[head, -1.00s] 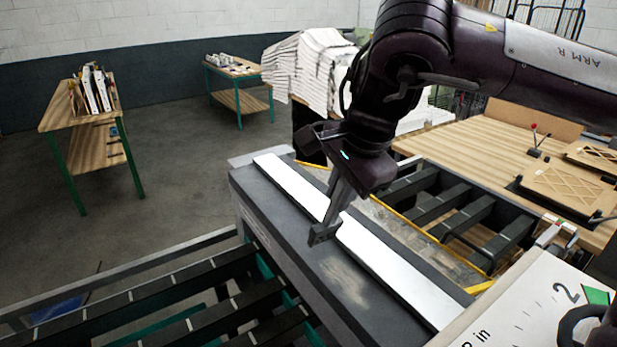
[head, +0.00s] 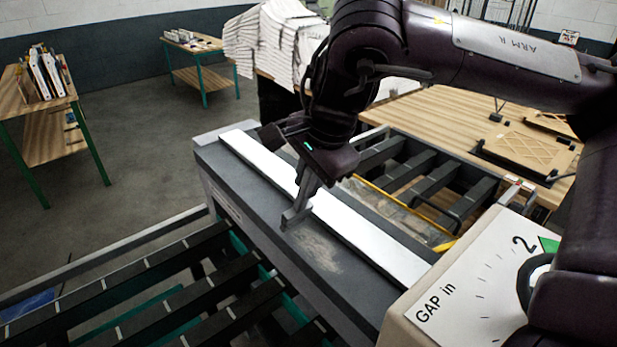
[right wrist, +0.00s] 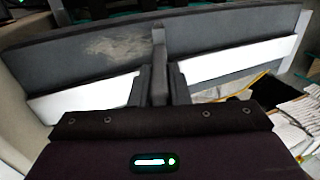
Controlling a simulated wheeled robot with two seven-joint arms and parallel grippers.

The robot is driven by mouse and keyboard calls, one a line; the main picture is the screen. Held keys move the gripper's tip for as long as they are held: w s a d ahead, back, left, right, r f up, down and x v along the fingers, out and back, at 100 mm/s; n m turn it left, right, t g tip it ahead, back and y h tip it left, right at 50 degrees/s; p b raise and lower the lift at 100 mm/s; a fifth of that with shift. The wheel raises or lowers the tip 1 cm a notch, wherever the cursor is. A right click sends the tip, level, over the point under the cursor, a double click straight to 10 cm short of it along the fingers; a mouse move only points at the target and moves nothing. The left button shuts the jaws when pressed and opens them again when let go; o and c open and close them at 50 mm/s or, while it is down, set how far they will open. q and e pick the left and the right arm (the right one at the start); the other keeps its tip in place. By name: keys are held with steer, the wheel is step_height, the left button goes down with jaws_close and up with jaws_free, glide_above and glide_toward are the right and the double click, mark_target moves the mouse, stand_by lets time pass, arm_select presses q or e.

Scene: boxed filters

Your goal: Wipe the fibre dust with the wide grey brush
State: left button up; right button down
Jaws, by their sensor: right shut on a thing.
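The fibre dust is a pale, streaky patch (head: 322,251) on the dark grey bed (head: 240,190) of the machine. It also shows in the right wrist view (right wrist: 118,46), left of the held tool. My right gripper (head: 309,184) is shut on a slim grey piece (head: 296,213), seen nearly edge-on, which I take to be the grey brush. In the right wrist view the grey piece (right wrist: 158,62) stands between the two dark fingers. Its lower end is at or just above the bed beside the dust; I cannot tell if it touches. My left gripper is not in view.
A long white strip (head: 365,240) runs along the bed beside the dust. A dark slatted conveyor (head: 130,290) lies in front, and another slatted frame (head: 410,175) lies behind. A box with a "GAP in" dial (head: 460,290) stands at the near right. A wooden table (head: 470,120) is beyond.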

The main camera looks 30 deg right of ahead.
steer(key=shift+f+b, duration=0.45)
steer(key=shift+f, duration=0.4)
steer(key=shift+s+r, duration=0.1)
